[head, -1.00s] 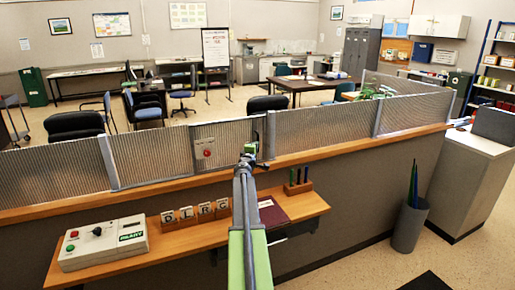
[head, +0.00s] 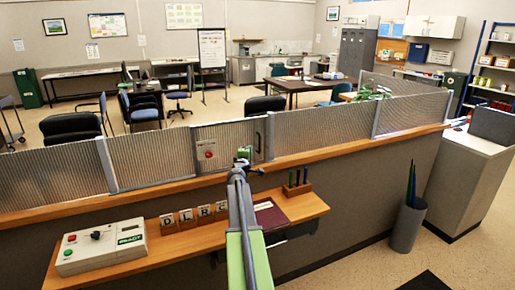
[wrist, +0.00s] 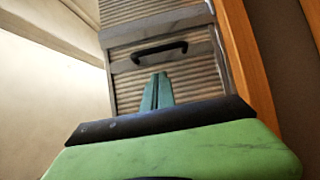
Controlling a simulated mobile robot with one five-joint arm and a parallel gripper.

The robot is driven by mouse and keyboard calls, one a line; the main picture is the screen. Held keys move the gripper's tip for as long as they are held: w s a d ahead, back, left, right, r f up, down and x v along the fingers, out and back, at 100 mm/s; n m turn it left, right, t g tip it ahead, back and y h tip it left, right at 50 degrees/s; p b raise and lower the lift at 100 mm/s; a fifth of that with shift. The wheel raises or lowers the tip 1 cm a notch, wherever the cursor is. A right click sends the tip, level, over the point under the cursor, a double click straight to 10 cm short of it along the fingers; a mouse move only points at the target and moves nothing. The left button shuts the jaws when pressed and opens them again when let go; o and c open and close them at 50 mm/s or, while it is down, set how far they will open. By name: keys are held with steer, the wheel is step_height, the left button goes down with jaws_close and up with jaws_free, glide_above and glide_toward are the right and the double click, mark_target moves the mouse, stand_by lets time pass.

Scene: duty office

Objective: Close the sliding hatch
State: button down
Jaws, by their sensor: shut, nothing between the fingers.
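The sliding hatch (head: 228,146) is a ribbed translucent panel in the long screen on top of the counter wall. It has a pale sign with a red mark and a dark upright handle (head: 258,141) near its right edge. I cannot tell for sure how far it stands open. My gripper (head: 243,154) is in front of the hatch, low and a little left of the handle, shut and empty. In the wrist view the black handle (wrist: 160,52) lies beyond my shut fingertips (wrist: 158,78), apparently apart from them.
A wooden ledge (head: 200,182) runs under the screen. The lower shelf holds a control box (head: 101,247), letter blocks (head: 188,218), a dark red folder (head: 270,215) and a pen holder (head: 298,188). A bin (head: 409,225) stands right. Desks and chairs are behind the screen.

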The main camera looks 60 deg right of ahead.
steer(key=v, duration=0.8)
steer(key=shift+s+a, duration=0.2)
steer(key=shift+s, duration=0.2)
